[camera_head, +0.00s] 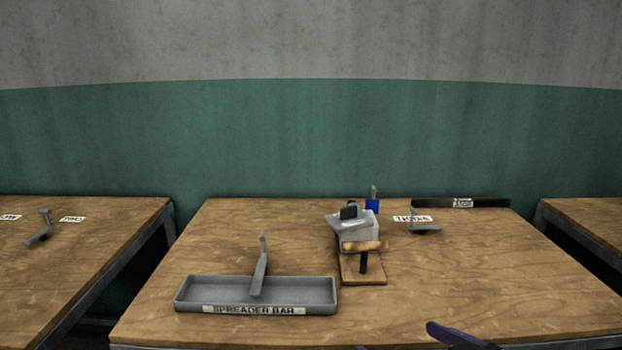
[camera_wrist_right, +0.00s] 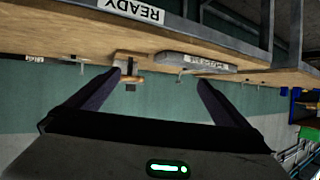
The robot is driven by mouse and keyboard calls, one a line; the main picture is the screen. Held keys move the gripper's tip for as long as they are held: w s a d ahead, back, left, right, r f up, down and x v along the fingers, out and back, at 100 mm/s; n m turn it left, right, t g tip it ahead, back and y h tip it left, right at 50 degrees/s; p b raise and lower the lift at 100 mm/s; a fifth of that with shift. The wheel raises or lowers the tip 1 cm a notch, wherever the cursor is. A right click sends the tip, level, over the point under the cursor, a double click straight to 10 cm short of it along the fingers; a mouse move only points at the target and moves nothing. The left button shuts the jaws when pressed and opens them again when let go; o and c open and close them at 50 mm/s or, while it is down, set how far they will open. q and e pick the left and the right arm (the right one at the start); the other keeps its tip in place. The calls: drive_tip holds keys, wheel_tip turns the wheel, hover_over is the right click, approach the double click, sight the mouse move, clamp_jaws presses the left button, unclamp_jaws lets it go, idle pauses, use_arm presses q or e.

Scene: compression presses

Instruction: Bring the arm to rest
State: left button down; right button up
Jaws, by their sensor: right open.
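My right gripper (camera_wrist_right: 160,84) is open and empty in the right wrist view, its two dark fingers wide apart. In the head view its dark fingertips (camera_head: 397,337) show at the bottom edge, low at the front of the middle table. The rest of my right arm is hidden there. My left gripper is not in view. The grey press (camera_head: 357,231) with a wooden handle stands on a wooden base, apart from the right gripper.
The middle table (camera_head: 440,290) holds a grey tray (camera_head: 190,299) labelled SPREADER BAR, with a grey bar (camera_head: 260,272) standing tilted in it. A blue object (camera_head: 372,206), a grey bracket (camera_head: 424,228) and a black tray (camera_head: 490,203) are behind. The table's front right is clear.

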drive_tip(key=s+d+f+m+g+h, duration=0.1)
drive_tip(key=s+f, duration=0.2)
drive_tip(key=f, duration=0.7)
drive_tip(key=s+f+m+g, duration=0.1)
drive_tip(key=s+f, duration=0.3)
drive_tip(key=f, duration=0.6)
drive_tip(key=s+f+g+h, duration=0.1)
drive_tip(key=s+f, duration=1)
drive_tip(key=shift+s+d+f+h, duration=0.3)
drive_tip(key=shift+s+d, duration=0.1)
